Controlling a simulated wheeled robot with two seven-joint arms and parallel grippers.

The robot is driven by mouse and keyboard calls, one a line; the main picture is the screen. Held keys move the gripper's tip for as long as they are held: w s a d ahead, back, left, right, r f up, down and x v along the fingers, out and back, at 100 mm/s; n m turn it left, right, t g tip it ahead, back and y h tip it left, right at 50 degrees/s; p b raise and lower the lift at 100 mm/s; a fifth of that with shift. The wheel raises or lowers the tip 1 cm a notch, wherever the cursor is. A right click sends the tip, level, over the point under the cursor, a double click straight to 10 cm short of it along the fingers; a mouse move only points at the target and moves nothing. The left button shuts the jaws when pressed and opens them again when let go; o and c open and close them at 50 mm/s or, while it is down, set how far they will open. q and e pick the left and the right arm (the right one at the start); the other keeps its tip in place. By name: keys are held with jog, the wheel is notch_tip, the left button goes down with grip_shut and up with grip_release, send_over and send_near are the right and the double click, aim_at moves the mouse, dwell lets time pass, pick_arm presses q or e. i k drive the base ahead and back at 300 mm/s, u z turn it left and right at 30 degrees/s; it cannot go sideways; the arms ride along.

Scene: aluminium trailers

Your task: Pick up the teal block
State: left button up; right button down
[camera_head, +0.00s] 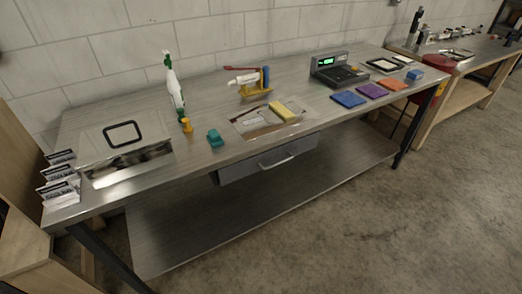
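The teal block (215,138) sits on the metal workbench (200,103), close to its front edge and left of the middle. It looks like a small block with a narrower raised part on top. Nothing covers it, and it stands apart from the things around it. Neither of my grippers shows in the head view.
A tray with a yellow sponge (287,109) lies to the right. Coloured pads (348,99) and a scale (338,71) are farther right. A drawer (268,160) hangs below the front edge.

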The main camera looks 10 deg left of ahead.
aim_at(214, 137)
jog(key=z, duration=0.65)
jog(key=k, duration=0.9)
jog(key=z, duration=0.75)
jog(key=i, duration=2.1)
jog(key=u, duration=1.5)
jog(key=i, duration=0.6)
jog(key=u, duration=0.6)
